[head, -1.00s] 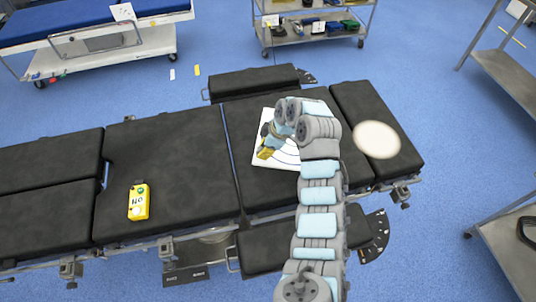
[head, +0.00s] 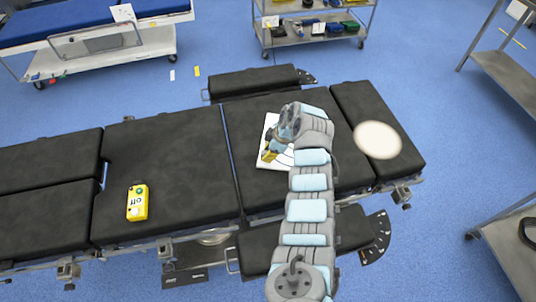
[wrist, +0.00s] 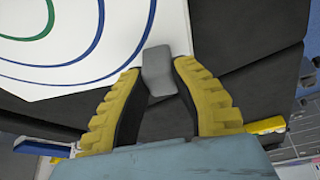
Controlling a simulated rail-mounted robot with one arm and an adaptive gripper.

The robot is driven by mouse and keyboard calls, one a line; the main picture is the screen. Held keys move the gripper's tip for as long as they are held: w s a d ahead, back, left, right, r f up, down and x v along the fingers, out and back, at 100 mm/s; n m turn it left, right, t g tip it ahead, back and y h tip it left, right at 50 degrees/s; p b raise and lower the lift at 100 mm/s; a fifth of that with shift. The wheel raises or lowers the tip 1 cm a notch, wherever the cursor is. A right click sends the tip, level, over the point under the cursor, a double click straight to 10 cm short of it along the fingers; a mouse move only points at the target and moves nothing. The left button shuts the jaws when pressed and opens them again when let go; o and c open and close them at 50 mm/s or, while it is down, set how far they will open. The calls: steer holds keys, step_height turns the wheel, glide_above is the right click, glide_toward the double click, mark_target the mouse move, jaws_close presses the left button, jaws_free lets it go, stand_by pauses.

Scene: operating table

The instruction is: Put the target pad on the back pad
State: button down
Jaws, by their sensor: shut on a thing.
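The target pad (head: 269,130), a thin white sheet with curved rings, is over a black table section right of the table's middle; my arm hides much of it. In the wrist view the pad (wrist: 112,85) fills the upper left, with blue and green rings. I cannot tell whether the pad touches the table. Several black table sections show; which is the back pad is not labelled.
A yellow box (head: 138,203) lies on the black section (head: 185,160) to the left, which is otherwise clear. A pale round disc (head: 378,140) is at the table's right end. Metal shelves (head: 497,75) stand at the far right.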

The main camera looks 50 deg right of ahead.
steer(key=shift+f, duration=0.4)
steer(key=c, duration=1)
jaws_free()
steer(key=shift+r, duration=0.1)
steer(key=p+v, duration=0.1)
steer(key=v, duration=1.1)
